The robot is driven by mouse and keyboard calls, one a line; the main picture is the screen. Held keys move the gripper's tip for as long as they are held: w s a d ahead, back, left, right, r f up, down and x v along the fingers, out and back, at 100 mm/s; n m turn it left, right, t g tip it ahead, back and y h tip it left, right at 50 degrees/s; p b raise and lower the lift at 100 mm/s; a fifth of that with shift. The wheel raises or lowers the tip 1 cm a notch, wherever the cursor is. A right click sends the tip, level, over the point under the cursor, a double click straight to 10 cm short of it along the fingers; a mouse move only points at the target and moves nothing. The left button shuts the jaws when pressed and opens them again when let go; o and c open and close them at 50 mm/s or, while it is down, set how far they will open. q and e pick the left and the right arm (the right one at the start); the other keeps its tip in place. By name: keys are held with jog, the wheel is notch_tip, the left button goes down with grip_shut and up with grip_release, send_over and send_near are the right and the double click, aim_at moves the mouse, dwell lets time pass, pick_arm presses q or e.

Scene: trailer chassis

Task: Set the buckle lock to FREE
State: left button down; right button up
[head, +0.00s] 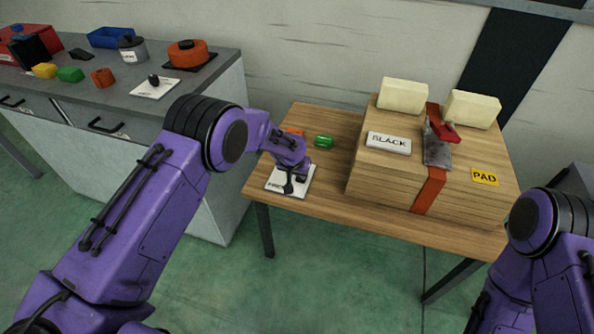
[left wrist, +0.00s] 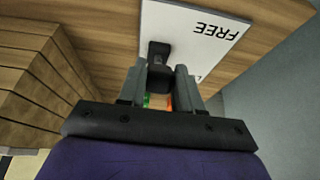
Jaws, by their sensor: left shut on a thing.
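A white plate (head: 304,184) lies on the wooden table, and in the left wrist view the plate (left wrist: 185,18) carries the word FREE, seen upside down. A black lever or knob (left wrist: 158,50) stands on it beside the word. My left gripper (head: 288,180) is at the plate, and in the left wrist view its fingers (left wrist: 160,76) are shut on the black lever. A second label is mostly hidden behind the fingers. The lever's exact setting cannot be told. The grey buckle (head: 437,152) with a red handle (head: 444,131) sits on an orange strap. My right gripper is out of view.
The orange strap (head: 428,192) runs over a wooden stack (head: 390,180) bearing SLACK (head: 388,143) and PAD (head: 485,177) labels and two cream blocks. A green piece (head: 323,142) and an orange piece lie behind the plate. A grey bench (head: 200,90) with several objects stands left.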

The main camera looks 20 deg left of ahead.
pick_arm(q)
jog(key=shift+s+d+f, duration=0.1)
jog(key=shift+s+f, duration=0.35)
jog(key=shift+f, duration=0.1)
jog(key=c, duration=0.8)
grip_release()
jog(key=shift+o, duration=0.2)
jog(key=shift+w+f, duration=0.1)
jog(key=shift+w, duration=0.3)
jog(key=v, duration=1)
jog(key=shift+r, duration=0.3)
jog(key=shift+w, duration=0.1)
